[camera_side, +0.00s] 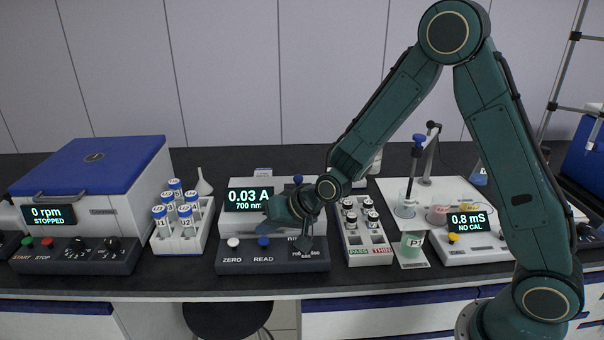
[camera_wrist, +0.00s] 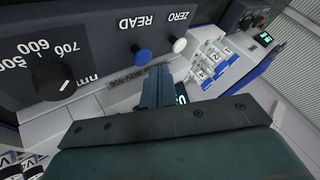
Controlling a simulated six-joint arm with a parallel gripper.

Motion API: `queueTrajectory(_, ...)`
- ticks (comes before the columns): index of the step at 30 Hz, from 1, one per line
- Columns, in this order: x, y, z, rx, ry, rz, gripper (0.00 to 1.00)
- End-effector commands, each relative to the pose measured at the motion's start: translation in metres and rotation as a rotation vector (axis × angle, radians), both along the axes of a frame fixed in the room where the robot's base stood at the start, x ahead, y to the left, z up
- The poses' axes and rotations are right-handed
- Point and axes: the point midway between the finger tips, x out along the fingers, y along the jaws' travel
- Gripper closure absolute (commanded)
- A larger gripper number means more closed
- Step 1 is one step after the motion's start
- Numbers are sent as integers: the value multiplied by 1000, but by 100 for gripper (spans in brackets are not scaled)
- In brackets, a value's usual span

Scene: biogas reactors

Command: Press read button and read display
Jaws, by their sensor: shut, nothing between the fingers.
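The photometer's control panel (camera_side: 240,266) carries a blue READ button (camera_side: 263,242), a white ZERO button (camera_side: 232,242) to its left and a wavelength knob to its right. Its display (camera_side: 248,199) reads 0.03 A, 700 nm. My gripper (camera_side: 265,229) is shut and empty, with its tips close above the READ button. In the wrist view, the shut fingers (camera_wrist: 159,72) reach toward the blue READ button (camera_wrist: 143,56), with the white ZERO button (camera_wrist: 179,45) at right and the knob (camera_wrist: 58,77) at left. I cannot tell whether the tips touch the button.
A rack of blue-capped vials (camera_side: 182,236) stands left of the panel, beside a blue-lidded centrifuge (camera_side: 90,165) reading 0 rpm, STOPPED.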

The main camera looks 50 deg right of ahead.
Motion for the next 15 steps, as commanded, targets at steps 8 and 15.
queueTrajectory(8,0,0,1,0,0,0,100)
queueTrajectory(15,0,0,6,0,-1,0,100)
